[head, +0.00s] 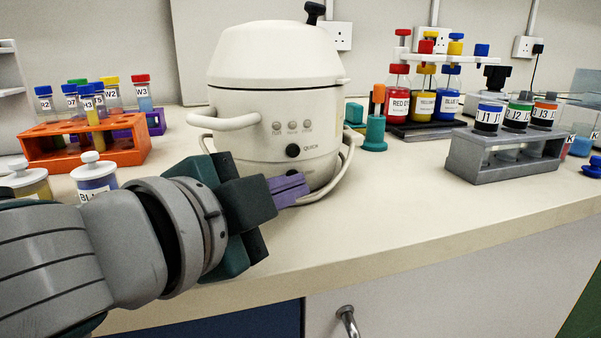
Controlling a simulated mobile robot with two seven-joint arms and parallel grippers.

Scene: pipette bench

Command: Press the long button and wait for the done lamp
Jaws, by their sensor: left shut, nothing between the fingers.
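A cream, rounded cooker-like machine (262,80) with a domed lid stands at the middle back of the bench. My right gripper is not in view.
An orange rack (80,157) of tubes and lidded jars (95,178) stand left, near my arm. A teal holder (375,133), several coloured bottles (397,95) and a grey rack (500,158) stand right. The machine's handle (222,122) sticks out left. The front-right bench (440,200) is clear.

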